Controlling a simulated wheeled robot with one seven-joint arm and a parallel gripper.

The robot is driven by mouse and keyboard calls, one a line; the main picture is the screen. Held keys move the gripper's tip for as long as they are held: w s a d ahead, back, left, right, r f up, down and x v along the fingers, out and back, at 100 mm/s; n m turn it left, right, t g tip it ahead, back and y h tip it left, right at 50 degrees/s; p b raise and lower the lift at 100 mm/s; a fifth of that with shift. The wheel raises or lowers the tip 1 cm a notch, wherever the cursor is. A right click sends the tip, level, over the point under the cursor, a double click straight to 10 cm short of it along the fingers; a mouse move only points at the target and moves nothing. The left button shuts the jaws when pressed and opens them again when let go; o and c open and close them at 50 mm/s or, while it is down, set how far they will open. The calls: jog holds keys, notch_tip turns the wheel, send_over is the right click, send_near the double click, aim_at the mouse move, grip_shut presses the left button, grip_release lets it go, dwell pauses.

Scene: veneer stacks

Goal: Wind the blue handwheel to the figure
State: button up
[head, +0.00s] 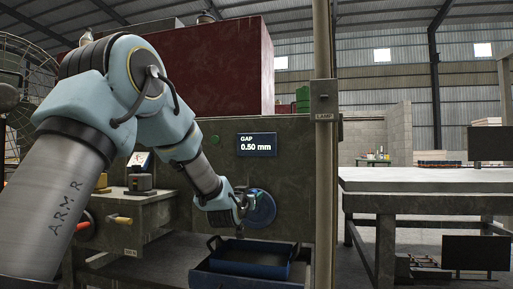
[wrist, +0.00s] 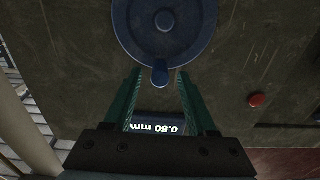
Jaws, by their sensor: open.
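The blue handwheel (head: 262,208) is on the front of the grey machine (head: 293,165), below a dark display (head: 256,144) reading "GAP 0.50 mm". In the wrist view the wheel (wrist: 165,25) is a round disc with a central hub and a crank knob (wrist: 160,73) at its rim. My gripper (wrist: 158,75) is open, with its two green fingers on either side of the knob. I cannot tell if they touch it. In the head view my gripper (head: 243,200) is at the wheel's left side, its fingers partly hidden. The display (wrist: 160,127) shows upside down between the fingers.
A blue tray (head: 248,258) sits below the wheel. A lamp post (head: 325,150) stands just right of the machine. A bench (head: 425,178) is further right. A red button (wrist: 257,100) is on the machine face in the wrist view.

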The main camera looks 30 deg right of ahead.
jog(key=b+v, duration=0.2)
jog(key=v, duration=0.4)
jog(key=shift+w, duration=0.1)
dwell(0.5)
